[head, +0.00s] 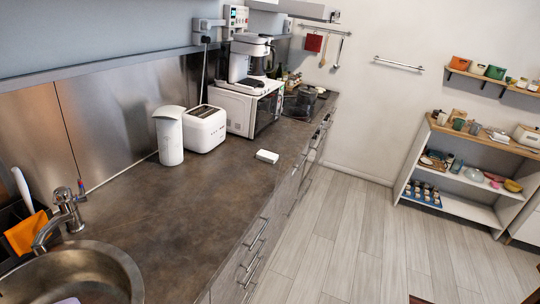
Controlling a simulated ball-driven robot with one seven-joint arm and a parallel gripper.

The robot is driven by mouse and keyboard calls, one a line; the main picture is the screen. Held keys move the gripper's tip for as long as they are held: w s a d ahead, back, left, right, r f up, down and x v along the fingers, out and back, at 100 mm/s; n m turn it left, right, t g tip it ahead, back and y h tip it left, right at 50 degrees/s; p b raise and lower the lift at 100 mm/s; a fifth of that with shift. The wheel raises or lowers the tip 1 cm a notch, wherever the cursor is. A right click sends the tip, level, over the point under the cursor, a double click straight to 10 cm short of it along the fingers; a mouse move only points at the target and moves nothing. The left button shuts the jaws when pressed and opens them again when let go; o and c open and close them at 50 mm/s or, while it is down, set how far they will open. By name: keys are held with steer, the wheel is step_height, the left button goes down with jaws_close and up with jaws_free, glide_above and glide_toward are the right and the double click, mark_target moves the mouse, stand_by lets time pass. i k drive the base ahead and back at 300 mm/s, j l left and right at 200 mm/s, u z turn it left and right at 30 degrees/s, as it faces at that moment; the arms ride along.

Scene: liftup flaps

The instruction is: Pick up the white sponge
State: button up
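The white sponge (267,156) is a small white block lying flat on the brown countertop (190,210), near its front edge. It lies to the right of the white toaster (204,128) and apart from it. My gripper is not visible in the head view.
A round metal sink (110,262) with a tap (66,208) is at the lower left. A white canister (169,135) stands beside the toaster. A microwave (246,106) with a coffee maker on it is behind. Drawer handles (257,238) stick out in front. The floor (345,235) is clear.

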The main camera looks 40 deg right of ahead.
mark_target(266, 156)
steer(key=i+l, duration=0.15)
steer(key=l, duration=0.2)
steer(key=i+l, duration=0.2)
steer(key=l, duration=0.15)
steer(key=i+l, duration=0.15)
steer(key=l, duration=0.25)
steer(key=i+l, duration=0.2)
steer(key=l, duration=0.15)
steer(key=i+l, duration=0.15)
steer(key=l, duration=0.2)
steer(key=i+l, duration=0.15)
steer(key=l, duration=0.2)
steer(key=i+l, duration=0.2)
steer(key=l, duration=0.2)
steer(key=i+l, duration=0.3)
steer(key=l, duration=0.2)
steer(key=i+l, duration=0.65)
steer(key=l, duration=0.3)
steer(key=i+l, duration=0.1)
steer(key=i, duration=0.75)
